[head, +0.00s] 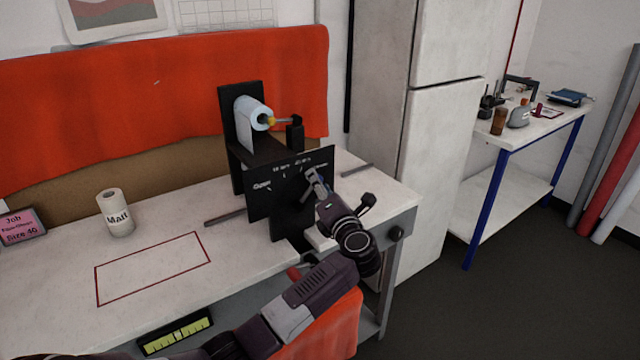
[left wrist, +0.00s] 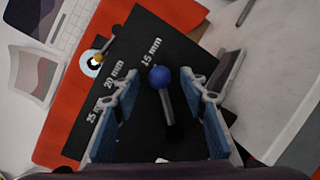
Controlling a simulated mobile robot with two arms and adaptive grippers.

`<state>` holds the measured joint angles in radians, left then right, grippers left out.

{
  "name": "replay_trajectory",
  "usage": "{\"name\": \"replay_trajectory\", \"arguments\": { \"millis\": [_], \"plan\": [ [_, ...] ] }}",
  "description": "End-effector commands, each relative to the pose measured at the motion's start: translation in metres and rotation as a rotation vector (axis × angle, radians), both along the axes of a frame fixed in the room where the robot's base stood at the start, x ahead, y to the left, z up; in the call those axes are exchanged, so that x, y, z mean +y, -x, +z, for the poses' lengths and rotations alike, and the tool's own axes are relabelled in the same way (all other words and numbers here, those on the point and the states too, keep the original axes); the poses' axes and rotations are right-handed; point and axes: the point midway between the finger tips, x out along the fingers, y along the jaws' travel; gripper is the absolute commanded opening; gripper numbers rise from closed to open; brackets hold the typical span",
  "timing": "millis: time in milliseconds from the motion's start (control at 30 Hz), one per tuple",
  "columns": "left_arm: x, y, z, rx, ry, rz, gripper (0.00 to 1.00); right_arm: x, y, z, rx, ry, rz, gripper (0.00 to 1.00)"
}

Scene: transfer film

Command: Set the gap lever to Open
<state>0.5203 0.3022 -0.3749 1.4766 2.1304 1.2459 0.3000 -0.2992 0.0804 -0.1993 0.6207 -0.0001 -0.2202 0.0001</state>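The gap lever (left wrist: 166,103) has a dark shaft and a blue ball knob (left wrist: 160,77). It is mounted on a black panel (head: 262,200) whose "Open" label (head: 262,187) is at the left in the head view. In the left wrist view the knob is beside the "15 mm" label (left wrist: 151,53), with 20 mm and 25 mm labels further left. My left gripper (head: 313,182) is at the panel's right part, its fingers open on either side of the lever, with visible gaps to the knob. It hides much of the lever in the head view. My right gripper is not in view.
A film roll (head: 253,114) is on a black stand behind the panel. A white "Matt" roll (head: 116,214), a job sign (head: 22,227) and a red outlined rectangle (head: 152,268) are on the bench to the left. A white cabinet (head: 440,150) stands at the right.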

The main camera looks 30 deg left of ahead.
Motion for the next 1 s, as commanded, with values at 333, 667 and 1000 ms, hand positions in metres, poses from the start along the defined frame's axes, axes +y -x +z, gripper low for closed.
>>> {"name": "replay_trajectory", "arguments": {
  "millis": [333, 667, 1000],
  "plan": [
    [0.0, -0.0001, -0.0001, 0.0, 0.0, -0.001, 0.24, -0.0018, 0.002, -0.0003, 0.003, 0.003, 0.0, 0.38],
    [-0.0002, -0.0001, -0.0003, 0.0, -0.001, -0.001, 0.0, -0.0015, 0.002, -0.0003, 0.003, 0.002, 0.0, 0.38],
    [0.0043, 0.0006, -0.0014, -0.021, 0.009, 0.0, 0.0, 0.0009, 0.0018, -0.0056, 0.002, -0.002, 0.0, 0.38]
  ]
}}
